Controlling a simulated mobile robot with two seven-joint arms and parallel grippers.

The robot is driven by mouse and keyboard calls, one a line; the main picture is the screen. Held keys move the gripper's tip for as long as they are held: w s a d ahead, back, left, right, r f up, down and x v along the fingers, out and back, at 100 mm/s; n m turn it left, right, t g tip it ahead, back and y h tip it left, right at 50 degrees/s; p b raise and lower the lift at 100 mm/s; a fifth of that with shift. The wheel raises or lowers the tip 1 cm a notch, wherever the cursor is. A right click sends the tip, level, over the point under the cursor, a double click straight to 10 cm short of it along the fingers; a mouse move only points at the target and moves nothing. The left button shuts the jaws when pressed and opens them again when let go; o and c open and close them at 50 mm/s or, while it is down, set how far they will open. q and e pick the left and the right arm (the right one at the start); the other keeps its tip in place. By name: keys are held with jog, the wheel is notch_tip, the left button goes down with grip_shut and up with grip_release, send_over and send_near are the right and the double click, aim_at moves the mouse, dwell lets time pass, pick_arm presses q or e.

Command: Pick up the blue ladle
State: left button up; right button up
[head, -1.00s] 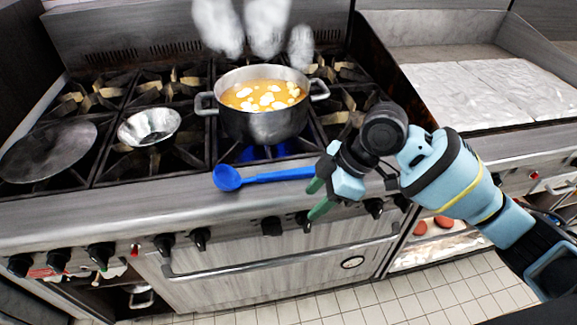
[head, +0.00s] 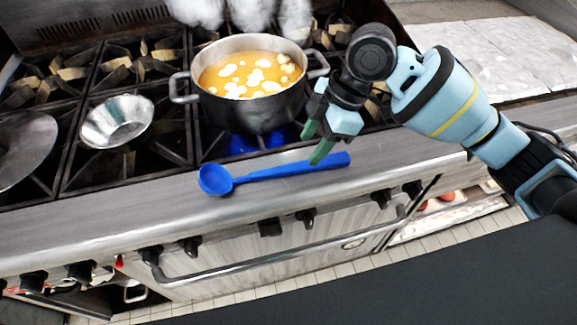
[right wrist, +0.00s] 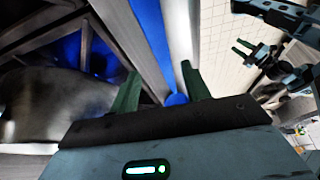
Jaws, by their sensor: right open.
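The blue ladle (head: 270,174) lies on the steel front ledge of the stove, its bowl to the left and its handle pointing right. My right gripper (head: 314,143) is open and empty, just above and behind the handle, with one fingertip overlapping it in the head view. In the right wrist view the ladle's blue handle (right wrist: 154,35) runs between and beyond the two green fingers, not clasped. My left gripper (right wrist: 241,48) shows small at the right of the right wrist view, its two green fingers apart and empty, with floor tiles behind it.
A steel pot (head: 255,108) of orange soup with white pieces stands over a lit blue flame just behind the ladle. A metal bowl (head: 117,122) and a dark pan (head: 22,148) sit on the burners to the left. Knobs and an oven handle line the front.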

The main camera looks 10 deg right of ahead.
aim_at(299, 165)
jog(key=shift+a+f, duration=0.25)
jog(key=shift+f, duration=0.1)
jog(key=x, duration=0.4)
jog(key=shift+s+a+f, duration=0.1)
jog(key=shift+s+f, duration=0.05)
pick_arm(q)
jog(key=shift+w+r, duration=0.25)
jog(key=shift+w, duration=0.3)
pick_arm(e)
jog(key=shift+c, duration=1.4)
grip_shut()
pick_arm(q)
jog(key=shift+s+f, duration=0.1)
